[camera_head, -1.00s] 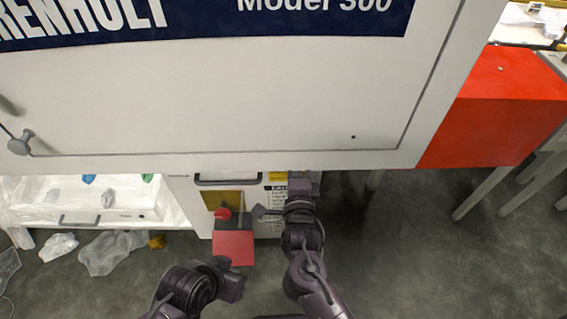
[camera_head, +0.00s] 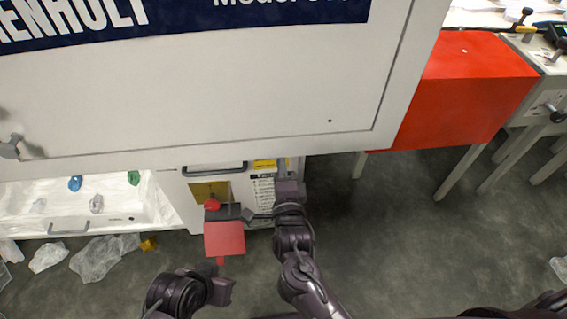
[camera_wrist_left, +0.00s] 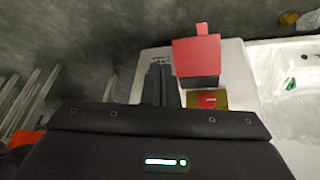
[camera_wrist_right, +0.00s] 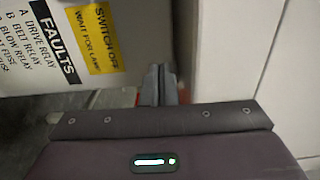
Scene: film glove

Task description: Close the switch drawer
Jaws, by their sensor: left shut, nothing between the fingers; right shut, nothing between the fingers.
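The switch drawer is a white front (camera_head: 228,178) below the big white machine, with a dark handle (camera_head: 215,169), a brass plate with a red knob (camera_head: 212,204), and a hinged red block (camera_head: 224,238). My right gripper (camera_head: 284,167) is shut and empty at the front's right side. In the right wrist view its fingertips (camera_wrist_right: 158,82) are beside the panel edge with the FAULTS label (camera_wrist_right: 54,45); contact is unclear. My left gripper (camera_head: 224,290) is shut and empty, low in front. In the left wrist view its fingertips (camera_wrist_left: 160,85) appear left of the red block (camera_wrist_left: 197,56).
The white machine body (camera_head: 200,90) overhangs the drawer and hides its top. An open white tray (camera_head: 110,215) stands at left, with plastic bags (camera_head: 103,256) on the floor before it. A red cabinet (camera_head: 460,90) is at right.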

